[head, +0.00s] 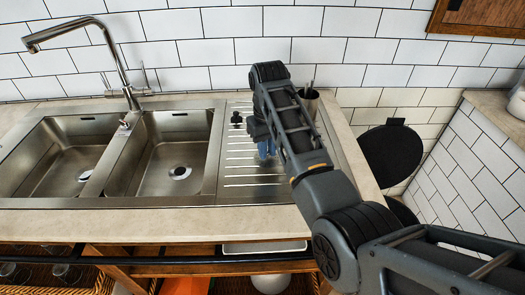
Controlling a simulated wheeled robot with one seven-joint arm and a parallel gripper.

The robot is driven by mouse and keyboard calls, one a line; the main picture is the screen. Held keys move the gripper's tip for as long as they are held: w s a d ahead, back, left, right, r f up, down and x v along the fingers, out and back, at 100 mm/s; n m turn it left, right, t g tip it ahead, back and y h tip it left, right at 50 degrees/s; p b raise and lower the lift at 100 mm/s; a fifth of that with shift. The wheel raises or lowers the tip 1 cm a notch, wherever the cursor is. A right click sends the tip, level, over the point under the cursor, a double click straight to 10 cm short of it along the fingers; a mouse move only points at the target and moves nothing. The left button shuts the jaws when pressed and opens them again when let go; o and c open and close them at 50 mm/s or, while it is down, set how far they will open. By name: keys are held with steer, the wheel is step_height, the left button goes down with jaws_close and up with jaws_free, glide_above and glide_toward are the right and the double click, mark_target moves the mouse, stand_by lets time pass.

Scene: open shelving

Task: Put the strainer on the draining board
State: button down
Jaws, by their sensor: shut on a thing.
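The draining board (238,181) is the ribbed steel area to the right of the two sink bowls. My arm reaches over it from the lower right, and my gripper (265,149) points down above its middle. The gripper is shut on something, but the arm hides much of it. I cannot clearly make out the strainer; the held thing may be it, but its shape does not show. A small black object (237,120) shows just left of the gripper over the board; I cannot tell what it is.
A metal cup (308,101) with utensils stands at the board's back right, close to my arm. The left bowl (62,160) and right bowl (172,150) look empty. A tall tap (115,62) stands behind them. A black round lid (391,155) is beyond the counter's right edge.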

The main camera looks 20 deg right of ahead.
steer(key=shift+f, duration=1)
steer(key=shift+f, duration=0.2)
steer(key=c, duration=1.1)
jaws_free()
steer(key=shift+o, duration=0.2)
step_height(320, 180, up, 8)
steer(key=shift+w+f+b, duration=0.1)
steer(key=shift+b, duration=0.55)
steer(key=shift+w+r+p, duration=0.15)
steer(key=shift+r+p, duration=0.3)
steer(key=shift+r, duration=0.4)
steer(key=shift+s+r, duration=0.2)
steer(key=shift+r, duration=1.2)
